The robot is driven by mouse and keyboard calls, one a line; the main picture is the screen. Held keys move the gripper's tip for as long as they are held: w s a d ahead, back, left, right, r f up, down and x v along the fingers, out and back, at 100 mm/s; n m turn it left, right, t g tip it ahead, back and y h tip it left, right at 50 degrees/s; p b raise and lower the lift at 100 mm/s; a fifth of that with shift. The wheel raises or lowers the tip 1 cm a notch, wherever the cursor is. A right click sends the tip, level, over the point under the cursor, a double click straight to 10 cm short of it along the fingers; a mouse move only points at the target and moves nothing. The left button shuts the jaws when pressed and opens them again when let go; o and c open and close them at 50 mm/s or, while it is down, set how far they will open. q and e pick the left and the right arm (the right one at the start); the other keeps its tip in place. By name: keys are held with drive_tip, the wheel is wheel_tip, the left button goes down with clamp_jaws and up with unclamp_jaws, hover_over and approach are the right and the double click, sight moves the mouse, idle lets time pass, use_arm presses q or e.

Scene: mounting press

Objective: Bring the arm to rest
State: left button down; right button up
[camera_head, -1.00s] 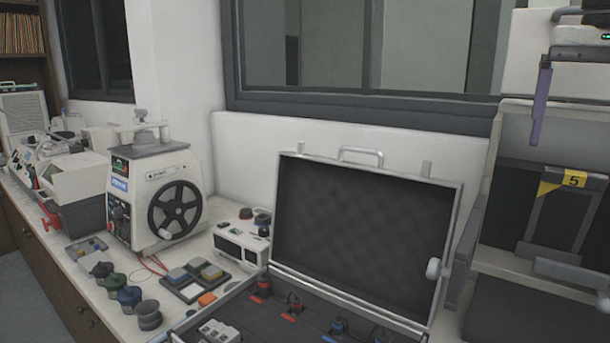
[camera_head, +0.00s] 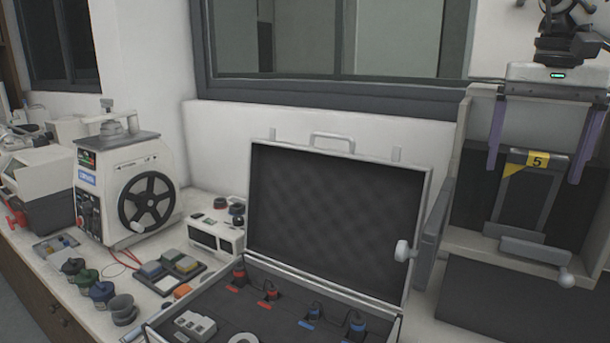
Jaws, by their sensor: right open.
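My right gripper (camera_head: 538,140) is at the upper right, pointing down. Its two purple fingers are wide apart with nothing between them. It hangs in front of an open grey cabinet (camera_head: 463,145). A dark panel with a yellow "5" label (camera_head: 537,161) shows between and behind the fingers; I cannot tell how far behind. My left gripper is not in view.
An open case (camera_head: 425,215) with a dark lining stands left of the cabinet. A white press with a black handwheel (camera_head: 147,201), a small white device (camera_head: 215,236) and several round pots (camera_head: 102,293) stand on the bench to the left. A window (camera_head: 330,95) is behind.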

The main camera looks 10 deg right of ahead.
wheel_tip(320, 180, down, 3)
drive_tip(key=shift+w+d+f+b, duration=0.1)
drive_tip(key=shift+d+b, duration=0.05)
drive_tip(key=shift+b, duration=0.55)
drive_tip(key=shift+r, duration=0.25)
